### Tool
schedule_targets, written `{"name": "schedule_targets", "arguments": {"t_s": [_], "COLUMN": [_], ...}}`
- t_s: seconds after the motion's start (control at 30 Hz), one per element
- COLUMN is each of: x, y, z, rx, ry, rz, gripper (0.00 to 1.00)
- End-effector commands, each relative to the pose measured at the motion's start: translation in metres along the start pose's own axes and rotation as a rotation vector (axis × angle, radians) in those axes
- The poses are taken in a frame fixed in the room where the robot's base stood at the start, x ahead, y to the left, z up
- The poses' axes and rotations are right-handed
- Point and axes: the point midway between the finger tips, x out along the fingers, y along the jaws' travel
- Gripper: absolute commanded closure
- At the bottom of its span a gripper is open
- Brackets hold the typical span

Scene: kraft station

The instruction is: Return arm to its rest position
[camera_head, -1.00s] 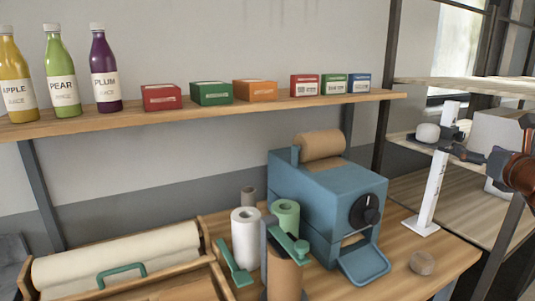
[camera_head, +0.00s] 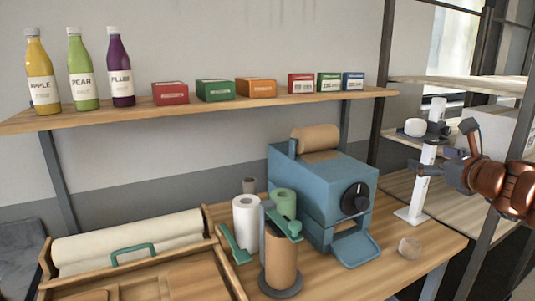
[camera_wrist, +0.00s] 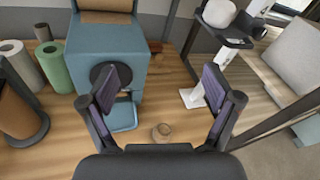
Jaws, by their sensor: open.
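My gripper (camera_head: 440,162) is at the right in the head view, on my copper-coloured arm. It is in the air in front of the white stand, above and to the right of the table's right end. In the wrist view my gripper (camera_wrist: 162,88) has its two dark fingers wide apart, with nothing between them. Beyond the fingers are the blue dispenser (camera_wrist: 85,60), the wooden table top (camera_wrist: 170,75) and a small round wooden piece (camera_wrist: 162,132). That piece lies on the table, apart from the fingers.
The blue dispenser (camera_head: 312,190) stands on the table beside paper rolls (camera_head: 246,222). A white stand (camera_head: 423,185) rises at the table's right end. A shelf (camera_head: 215,108) above holds bottles and small boxes. A dark rack post (camera_head: 474,215) stands close to my arm.

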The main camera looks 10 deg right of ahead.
Motion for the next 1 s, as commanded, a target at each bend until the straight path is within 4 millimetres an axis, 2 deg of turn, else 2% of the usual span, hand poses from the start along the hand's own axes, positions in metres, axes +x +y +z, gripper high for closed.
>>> {"name": "schedule_targets", "arguments": {"t_s": [0.17, 0.27, 0.4, 0.47, 0.6, 0.7, 0.8, 0.87, 1.0], "x": [0.013, 0.015, 0.004, -0.006, -0.04, -0.073, -0.111, -0.137, -0.195], "y": [0.073, 0.131, 0.217, 0.251, 0.319, 0.359, 0.385, 0.396, 0.401], "z": [0.003, 0.0, -0.016, -0.026, -0.055, -0.082, -0.11, -0.129, -0.172], "rx": [-0.199, -0.368, -0.625, -0.742, -1.01, -1.198, -1.394, -1.507, -1.756], "ry": [0.021, 0.03, 0.03, 0.025, -0.006, -0.039, -0.081, -0.112, -0.191], "rz": [0.167, 0.304, 0.527, 0.623, 0.858, 1.037, 1.218, 1.338, 1.618], "gripper": [0.11, 0.11, 0.11, 0.11, 0.11, 0.11, 0.11, 0.11, 0.11]}}
